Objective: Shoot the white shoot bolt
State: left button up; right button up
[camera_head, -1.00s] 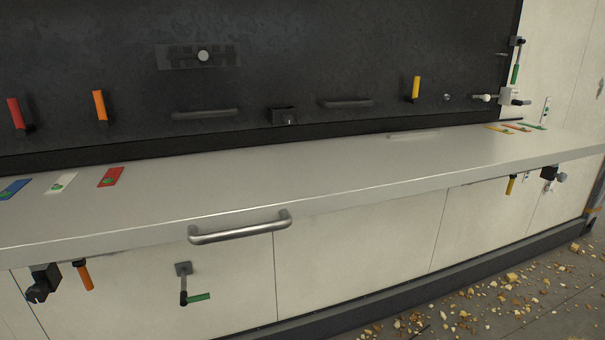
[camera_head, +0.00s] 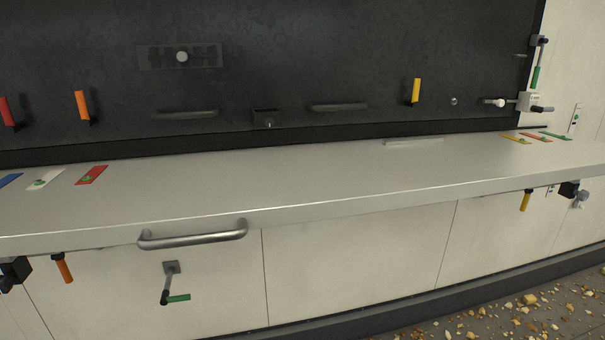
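A white bolt-like fitting (camera_head: 525,102) with a pale block, a round white knob on its left and a grey rod on its right sits at the right edge of the black panel. I cannot tell for certain which is the shoot bolt. Neither of my grippers is in view.
A grey ledge (camera_head: 330,178) runs below the panel, with a metal bar handle (camera_head: 192,236) on its front. Orange (camera_head: 82,105) and yellow (camera_head: 415,91) levers stick out of the panel. Rubble (camera_head: 530,310) lies on the floor at the lower right.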

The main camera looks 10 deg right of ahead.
aim_at(500, 103)
jog(key=l+u, duration=0.1)
jog(key=l, duration=1.2)
jog(key=l+u, duration=0.1)
jog(key=l, duration=1.15)
jog(key=k, duration=0.05)
